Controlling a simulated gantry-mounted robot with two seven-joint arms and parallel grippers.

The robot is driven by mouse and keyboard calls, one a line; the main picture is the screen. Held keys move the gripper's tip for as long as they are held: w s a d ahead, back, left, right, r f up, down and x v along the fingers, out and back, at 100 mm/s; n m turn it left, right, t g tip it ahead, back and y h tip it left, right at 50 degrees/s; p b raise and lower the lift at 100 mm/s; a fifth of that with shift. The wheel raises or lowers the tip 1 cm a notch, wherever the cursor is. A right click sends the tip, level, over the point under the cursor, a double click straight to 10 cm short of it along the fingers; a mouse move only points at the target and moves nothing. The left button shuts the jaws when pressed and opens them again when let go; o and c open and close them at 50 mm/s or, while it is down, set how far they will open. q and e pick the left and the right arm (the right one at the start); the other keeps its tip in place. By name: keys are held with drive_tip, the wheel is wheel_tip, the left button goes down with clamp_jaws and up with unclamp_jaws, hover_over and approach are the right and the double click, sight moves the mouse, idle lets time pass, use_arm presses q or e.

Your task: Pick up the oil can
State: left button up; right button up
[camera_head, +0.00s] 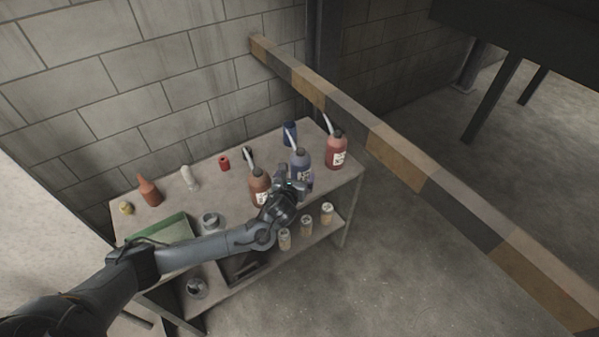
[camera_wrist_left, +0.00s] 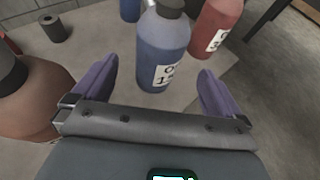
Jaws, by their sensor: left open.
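A blue oil can (camera_head: 301,160) with a dark cap and a pale slanted spout stands upright near the front of the workbench. In the left wrist view the blue can (camera_wrist_left: 163,48) shows a white label, partly readable. My left gripper (camera_head: 297,190) is at the front of this can. Its two purple fingers (camera_wrist_left: 157,68) are open, with the can ahead of and between them; I cannot tell whether they touch it. A red can (camera_head: 259,188) stands close on the left and another red can (camera_head: 336,150) on the right. My right gripper is not in view.
The workbench (camera_head: 222,183) also holds another blue container (camera_head: 289,132) behind, a small red cylinder (camera_head: 224,163), a white bottle (camera_head: 189,178), a brown-red bottle (camera_head: 150,190) and a green tray (camera_head: 163,230). Several small jars (camera_head: 306,225) stand on the lower shelf. A striped beam (camera_head: 395,158) runs to the right.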

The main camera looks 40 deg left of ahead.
sight(299, 170)
use_arm(q)
drive_tip(key=b+x, duration=0.1)
drive_tip(key=x, duration=0.3)
drive_tip(key=shift+w+f, duration=0.1)
drive_tip(key=b+x, duration=0.2)
drive_tip(key=x, duration=0.1)
drive_tip(key=shift+w+a+f, duration=0.15)
drive_tip(key=shift+w+f, duration=0.05)
drive_tip(key=shift+f, duration=0.1)
drive_tip(key=shift+w+a+f, duration=0.15)
drive_tip(key=shift+w+a, duration=0.2)
drive_tip(key=shift+w, duration=0.25)
drive_tip(key=c, duration=0.9)
drive_tip(key=shift+c, duration=0.8)
drive_tip(key=shift+r, duration=0.25)
